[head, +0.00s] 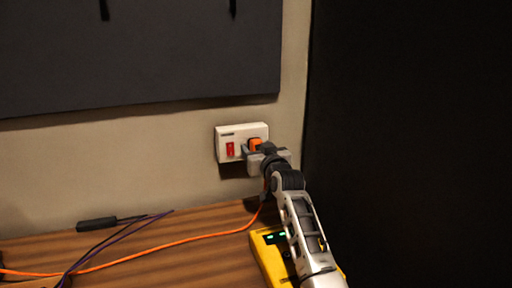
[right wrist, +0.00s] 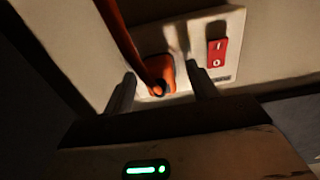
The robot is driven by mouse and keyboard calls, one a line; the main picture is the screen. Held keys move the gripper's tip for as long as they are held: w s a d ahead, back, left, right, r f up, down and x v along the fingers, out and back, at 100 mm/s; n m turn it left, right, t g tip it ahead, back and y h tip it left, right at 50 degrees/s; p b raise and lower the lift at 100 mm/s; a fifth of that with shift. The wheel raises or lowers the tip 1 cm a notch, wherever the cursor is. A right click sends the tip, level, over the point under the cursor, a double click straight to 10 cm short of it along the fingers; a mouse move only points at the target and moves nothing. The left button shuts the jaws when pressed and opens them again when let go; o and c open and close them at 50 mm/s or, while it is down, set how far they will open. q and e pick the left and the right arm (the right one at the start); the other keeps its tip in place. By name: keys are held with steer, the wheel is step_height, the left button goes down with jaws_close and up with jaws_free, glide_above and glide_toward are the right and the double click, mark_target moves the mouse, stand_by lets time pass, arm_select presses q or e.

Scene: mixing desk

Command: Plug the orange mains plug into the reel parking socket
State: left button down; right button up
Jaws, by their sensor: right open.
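The orange plug (head: 255,144) is at the white wall socket plate (head: 222,151), right of its red switch. My right gripper (head: 259,151) is in front of it. In the right wrist view, my right gripper (right wrist: 161,84) is open, one finger on either side of the orange plug (right wrist: 166,70), with visible gaps. The orange cable (right wrist: 122,37) leads off from the plug; it also runs across the desk in the head view (head: 165,246). I cannot make out a reel parking socket for certain. My left gripper is not in view.
A yellow device (head: 262,257) with green lights stands on the wooden desk (head: 190,262), partly behind my right arm. Dark cables and a black connector (head: 97,224) lie at the left. A dark panel (head: 140,50) hangs above; a black surface (head: 410,140) rises at right.

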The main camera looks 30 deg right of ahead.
steer(key=shift+p, duration=0.3)
jaws_close()
steer(key=shift+p+v, duration=1.7)
steer(key=shift+v, duration=1.25)
